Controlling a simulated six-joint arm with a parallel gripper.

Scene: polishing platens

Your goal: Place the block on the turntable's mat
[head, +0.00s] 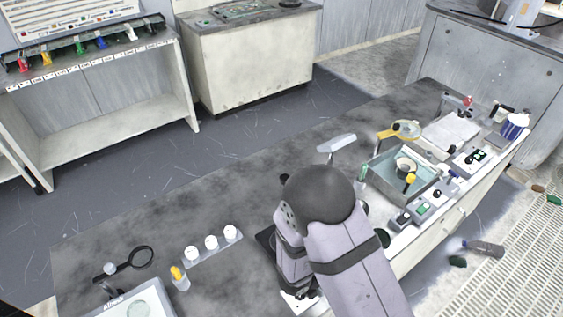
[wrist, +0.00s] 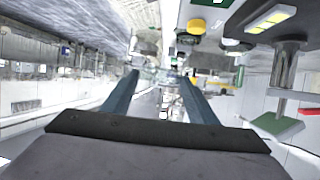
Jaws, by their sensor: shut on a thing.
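My gripper shows in the wrist view (wrist: 160,80), its two blue-grey fingers spaced apart. A pale, glassy shape (wrist: 157,74) lies between the fingertips; I take it to be the block, but its outline is blurred. In the head view my own arm hides the fingers and whatever they hold. A square teal-walled basin (head: 375,182) stands on the bench right of my arm, with a small round pale piece (head: 405,165) in it. This may be the turntable; I cannot make out its mat.
A yellow-topped piece (head: 410,179) stands at the basin, with control boxes (head: 423,208) in front. A pale slab-like head (head: 336,143) rises behind my arm. The bench's middle-left is clear.

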